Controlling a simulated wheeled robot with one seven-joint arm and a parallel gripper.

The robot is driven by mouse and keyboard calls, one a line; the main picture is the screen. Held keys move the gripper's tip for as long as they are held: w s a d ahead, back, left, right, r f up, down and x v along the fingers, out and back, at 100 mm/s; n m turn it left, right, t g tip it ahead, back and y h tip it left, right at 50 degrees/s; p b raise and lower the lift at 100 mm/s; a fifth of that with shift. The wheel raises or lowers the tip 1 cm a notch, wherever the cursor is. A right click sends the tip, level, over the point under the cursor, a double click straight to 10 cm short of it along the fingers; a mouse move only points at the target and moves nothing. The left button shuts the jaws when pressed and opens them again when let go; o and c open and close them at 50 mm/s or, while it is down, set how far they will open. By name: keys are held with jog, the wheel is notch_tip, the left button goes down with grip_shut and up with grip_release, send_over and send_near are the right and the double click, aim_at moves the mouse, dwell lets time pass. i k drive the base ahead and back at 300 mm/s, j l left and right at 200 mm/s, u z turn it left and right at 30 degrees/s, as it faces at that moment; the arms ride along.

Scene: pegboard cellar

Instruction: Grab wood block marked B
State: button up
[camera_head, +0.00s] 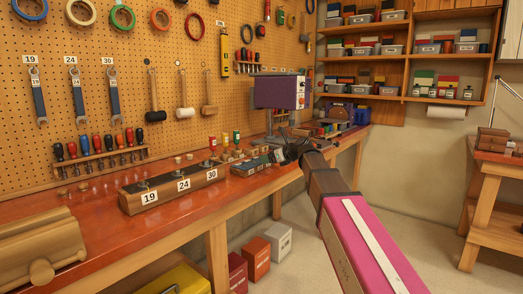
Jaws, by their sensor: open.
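No letter B can be read on any block in the head view. Several small wood-coloured pieces (228,157) sit on the red-brown workbench (95,240), left of my gripper; they are too small to tell apart. A long wooden block (165,194) marked 19, 24 and 30 lies nearer on the bench. My gripper (281,153) is small and dark at the end of my arm, over the bench's middle stretch. It looks empty, and its fingers are open. It partly hides the bench behind it.
A dark green-grey box (252,166) lies just left of my gripper. A purple machine (281,92) stands behind. A wooden vise (40,245) is at the near left. The bench front between is clear.

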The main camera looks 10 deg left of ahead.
aim_at(263, 148)
jog(key=i, duration=1)
